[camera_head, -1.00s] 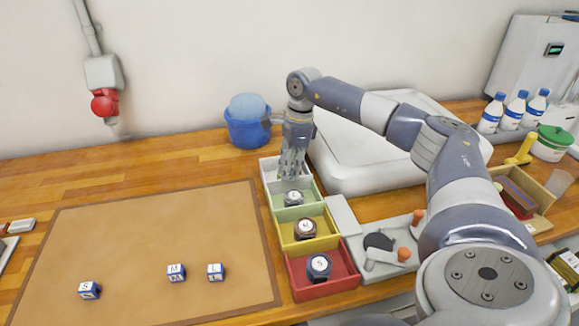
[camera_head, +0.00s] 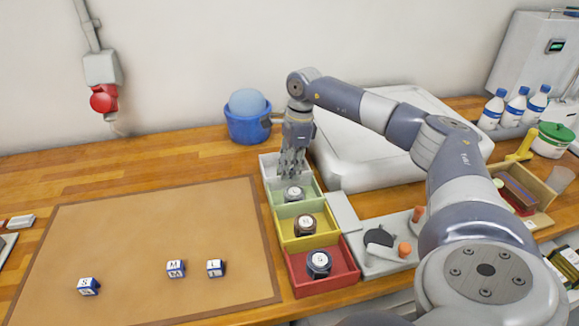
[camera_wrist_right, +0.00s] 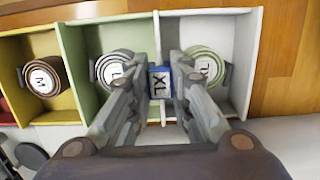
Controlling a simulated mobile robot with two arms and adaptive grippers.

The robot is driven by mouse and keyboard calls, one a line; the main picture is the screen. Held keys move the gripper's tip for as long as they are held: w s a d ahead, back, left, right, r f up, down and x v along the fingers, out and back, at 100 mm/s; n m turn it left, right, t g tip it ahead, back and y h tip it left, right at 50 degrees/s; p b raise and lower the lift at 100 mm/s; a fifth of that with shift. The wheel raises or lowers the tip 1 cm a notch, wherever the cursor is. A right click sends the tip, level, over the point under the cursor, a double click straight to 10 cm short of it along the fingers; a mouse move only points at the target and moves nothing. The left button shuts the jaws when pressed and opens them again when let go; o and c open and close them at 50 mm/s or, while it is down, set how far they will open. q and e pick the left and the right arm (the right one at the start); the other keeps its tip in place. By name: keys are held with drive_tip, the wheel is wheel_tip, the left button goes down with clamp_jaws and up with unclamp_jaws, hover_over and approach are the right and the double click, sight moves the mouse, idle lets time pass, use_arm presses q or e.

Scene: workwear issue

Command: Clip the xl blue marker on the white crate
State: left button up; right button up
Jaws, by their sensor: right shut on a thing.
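The XL blue marker (camera_wrist_right: 160,83) is between the fingers of my right gripper (camera_wrist_right: 159,88), its XL label facing the wrist camera. In the head view my right gripper (camera_head: 292,172) points down at the white crate (camera_head: 269,162), the farthest in the crate row, and its fingers hide the marker. In the wrist view the marker is at the wall between the white crate (camera_wrist_right: 246,55) and the green crate (camera_wrist_right: 83,40). I cannot tell whether it is seated on the rim. A rolled item labelled XL (camera_wrist_right: 203,67) lies in the white crate. My left gripper is out of view.
Green, yellow (camera_head: 283,229) and red (camera_head: 297,283) crates adjoin, each with a rolled item. Several blue-and-white markers, including S (camera_head: 88,287), M (camera_head: 175,269) and L (camera_head: 215,268), sit on the brown mat (camera_head: 120,230). A blue bucket (camera_head: 247,127) stands behind the crates.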

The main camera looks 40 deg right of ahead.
drive_tip(key=shift+f, duration=0.45)
idle(0.4)
drive_tip(key=o, duration=1.2)
drive_tip(key=shift+r+p, duration=2.6)
drive_tip(key=shift+r, duration=0.95)
